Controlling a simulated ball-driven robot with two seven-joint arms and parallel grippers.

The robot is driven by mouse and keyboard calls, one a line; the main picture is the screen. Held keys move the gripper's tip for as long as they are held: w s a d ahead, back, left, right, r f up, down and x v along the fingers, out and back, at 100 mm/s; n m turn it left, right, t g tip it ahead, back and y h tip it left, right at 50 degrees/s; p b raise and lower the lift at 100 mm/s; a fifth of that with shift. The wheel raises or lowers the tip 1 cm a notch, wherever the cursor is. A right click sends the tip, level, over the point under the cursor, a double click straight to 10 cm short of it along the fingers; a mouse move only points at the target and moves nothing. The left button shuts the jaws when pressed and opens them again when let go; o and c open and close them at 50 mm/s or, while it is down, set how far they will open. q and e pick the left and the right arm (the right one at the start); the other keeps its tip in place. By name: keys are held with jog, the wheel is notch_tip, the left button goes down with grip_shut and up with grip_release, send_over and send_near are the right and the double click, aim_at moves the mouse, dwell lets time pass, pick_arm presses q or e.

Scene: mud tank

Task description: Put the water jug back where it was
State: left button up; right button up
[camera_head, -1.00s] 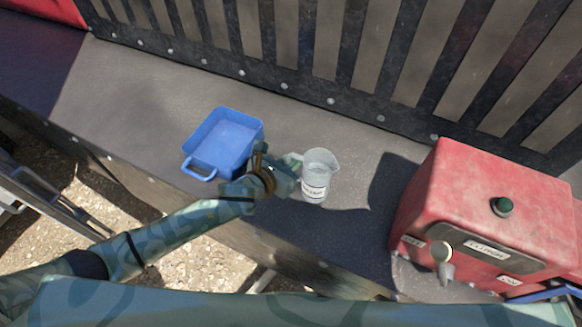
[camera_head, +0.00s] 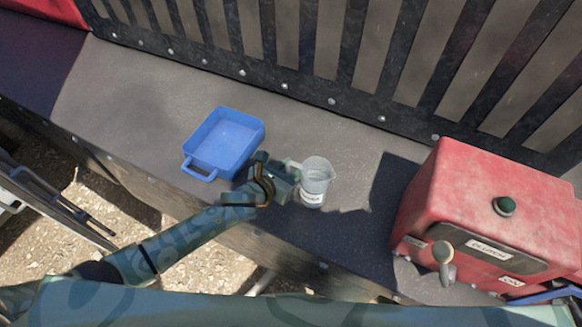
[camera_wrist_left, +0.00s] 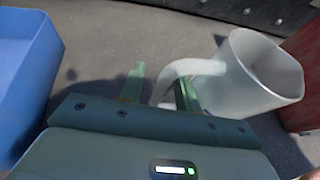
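The clear water jug (camera_head: 317,175) with a white label and a spout stands, as far as I can tell, on the dark grey bench. In the left wrist view the jug (camera_wrist_left: 262,75) is just right of my left gripper (camera_wrist_left: 160,84). Its curved handle (camera_wrist_left: 190,68) reaches in between the two green fingers. The fingers are apart, with a gap between the left finger and the handle. In the head view my left gripper (camera_head: 291,181) is at the jug's left side. My right gripper is not in view.
A blue tray (camera_head: 193,133) with a handle lies on the bench (camera_head: 130,85) left of the jug. A red machine box (camera_head: 470,200) with a green button and a lever stands at the right. A slatted dark wall (camera_head: 340,105) rises behind. Bench is clear behind the jug.

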pick_arm(q)
jog(key=shift+r, duration=0.1)
jog(key=shift+s+a+r, duration=0.1)
jog(key=shift+r, duration=0.05)
jog(key=v, duration=1.1)
jog(key=shift+s+a, duration=0.2)
jog(key=shift+s, duration=0.1)
